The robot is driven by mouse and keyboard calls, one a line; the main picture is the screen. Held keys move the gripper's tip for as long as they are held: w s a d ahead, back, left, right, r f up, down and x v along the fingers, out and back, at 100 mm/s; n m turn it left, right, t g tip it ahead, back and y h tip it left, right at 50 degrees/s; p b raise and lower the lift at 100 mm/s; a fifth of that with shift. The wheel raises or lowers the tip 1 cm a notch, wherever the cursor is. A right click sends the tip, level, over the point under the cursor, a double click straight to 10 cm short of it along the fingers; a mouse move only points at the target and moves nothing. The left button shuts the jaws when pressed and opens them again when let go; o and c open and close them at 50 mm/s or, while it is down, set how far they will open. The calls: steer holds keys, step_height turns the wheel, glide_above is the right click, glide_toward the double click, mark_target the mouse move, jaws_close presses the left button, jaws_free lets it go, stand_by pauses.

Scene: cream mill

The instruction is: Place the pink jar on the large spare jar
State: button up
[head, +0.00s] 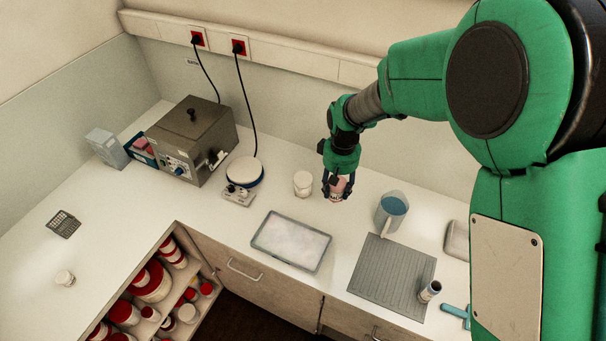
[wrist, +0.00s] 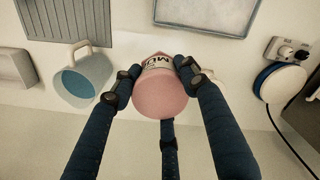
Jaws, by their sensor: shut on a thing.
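My gripper (head: 338,185) is shut on the pink jar (head: 337,195) over the back of the counter, right of a white jar. In the wrist view, the pink jar (wrist: 160,95) sits between my dark fingers (wrist: 158,85), its round pink end towards the camera and a lettered label beyond. I cannot tell whether it touches the counter. The white jar (head: 303,183), which looks like the large spare jar, stands upright just left of my gripper. It is mostly or wholly hidden in the wrist view.
A blue-filled jug (head: 391,212) stands close right of my gripper. A tray (head: 292,241) and a grey ribbed mat (head: 392,278) lie in front. A round white-topped device (head: 245,172) and a grey bath (head: 192,139) stand left. An open drawer (head: 165,290) holds red-lidded jars.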

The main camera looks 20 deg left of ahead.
steer(key=s+a+f+n+p, duration=0.1)
steer(key=s+a+f, duration=0.1)
steer(key=a+f, duration=0.3)
steer(key=shift+s+a+f, duration=0.2)
steer(key=shift+s+a, duration=0.1)
steer(key=shift+a, duration=0.25)
steer(key=p, duration=0.3)
glide_above(303, 178)
steer(key=shift+f, duration=0.7)
steer(key=shift+f, duration=0.1)
steer(key=shift+f, duration=1.65)
steer(key=shift+f, duration=0.15)
